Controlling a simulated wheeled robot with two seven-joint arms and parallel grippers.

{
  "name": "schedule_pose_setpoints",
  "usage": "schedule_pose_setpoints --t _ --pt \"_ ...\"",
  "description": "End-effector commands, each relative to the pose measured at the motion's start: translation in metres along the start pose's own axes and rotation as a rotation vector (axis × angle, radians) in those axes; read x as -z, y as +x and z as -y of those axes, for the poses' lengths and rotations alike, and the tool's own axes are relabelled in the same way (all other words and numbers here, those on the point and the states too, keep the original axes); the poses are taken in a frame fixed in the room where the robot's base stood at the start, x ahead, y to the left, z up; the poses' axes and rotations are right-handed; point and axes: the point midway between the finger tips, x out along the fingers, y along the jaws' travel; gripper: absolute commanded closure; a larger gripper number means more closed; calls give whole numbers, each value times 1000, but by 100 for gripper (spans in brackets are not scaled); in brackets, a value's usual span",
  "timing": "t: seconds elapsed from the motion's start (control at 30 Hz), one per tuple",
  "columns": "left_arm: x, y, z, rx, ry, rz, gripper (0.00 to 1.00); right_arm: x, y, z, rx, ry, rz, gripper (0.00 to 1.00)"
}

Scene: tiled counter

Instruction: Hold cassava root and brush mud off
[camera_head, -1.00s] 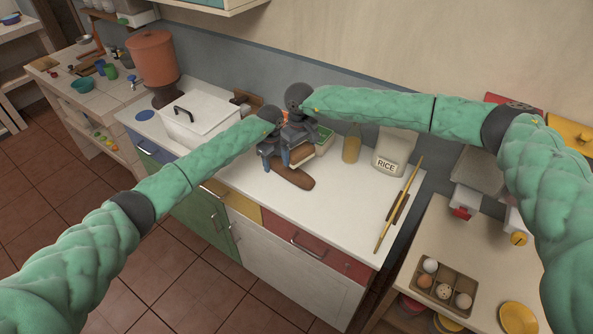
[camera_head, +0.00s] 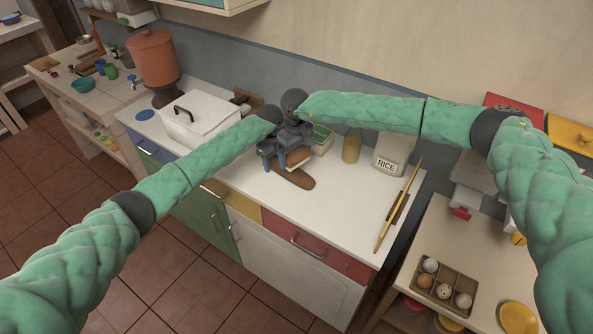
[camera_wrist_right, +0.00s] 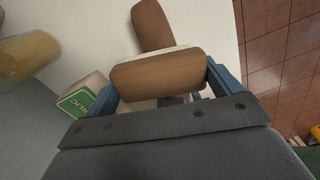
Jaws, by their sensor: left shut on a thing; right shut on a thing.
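The brown cassava root (camera_head: 298,181) lies along the white counter, its right end showing past my grippers. In the right wrist view it (camera_wrist_right: 152,26) sticks out behind the brush. My left gripper (camera_head: 268,162) is shut on the root's left part, mostly hidden by its own fingers. My right gripper (camera_head: 295,160) is shut on the brush, just right of the left gripper and over the root. The brush (camera_wrist_right: 158,77) is a brown wooden block with a pale edge towards the root. Whether its bristles touch the root is hidden. No mud can be made out.
A green-labelled garlic box (camera_head: 322,140) stands close behind my right gripper. A yellowish jar (camera_head: 351,149) and a rice container (camera_head: 390,158) stand further right. The counter front of the root is clear; a long stick (camera_head: 398,207) lies at right.

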Motion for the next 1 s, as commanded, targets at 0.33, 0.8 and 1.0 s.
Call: schedule_pose_setpoints --t 0.33,0.8,1.0 --pt "0 0 0 0 0 0 85 0 14 0 0 0 1 28" --pt "0 0 0 0 0 0 85 0 26 0 0 0 0 28" --pt "0 0 0 1 0 0 85 0 26 0 0 0 0 28"
